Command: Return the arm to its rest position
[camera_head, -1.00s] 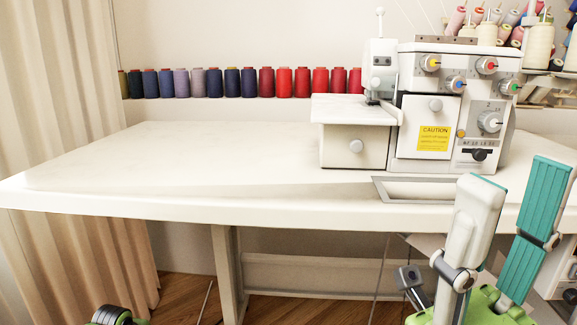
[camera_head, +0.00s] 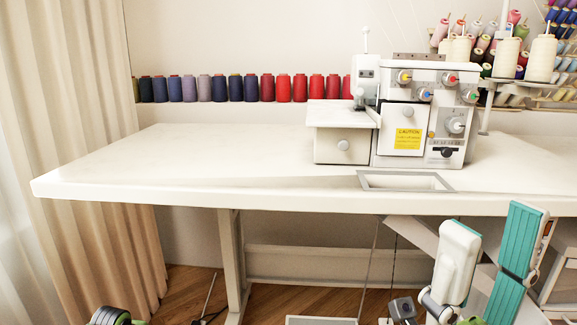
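My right gripper (camera_head: 488,238) is at the lower right, in front of the table and below its front edge. One finger is white with a teal edge and the other carries ridged teal pads. The fingers stand apart with nothing between them, so it is open and empty. Its green base is cut off by the bottom edge. A black and green part (camera_head: 110,316) at the bottom left looks like mine, but no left fingers show.
A white table (camera_head: 200,185) spans the view, with a white sewing machine (camera_head: 403,130) on it beside a rectangular recess (camera_head: 405,181). A row of thread spools (camera_head: 235,88) stands behind. A curtain (camera_head: 80,130) hangs at the left. The left tabletop is clear.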

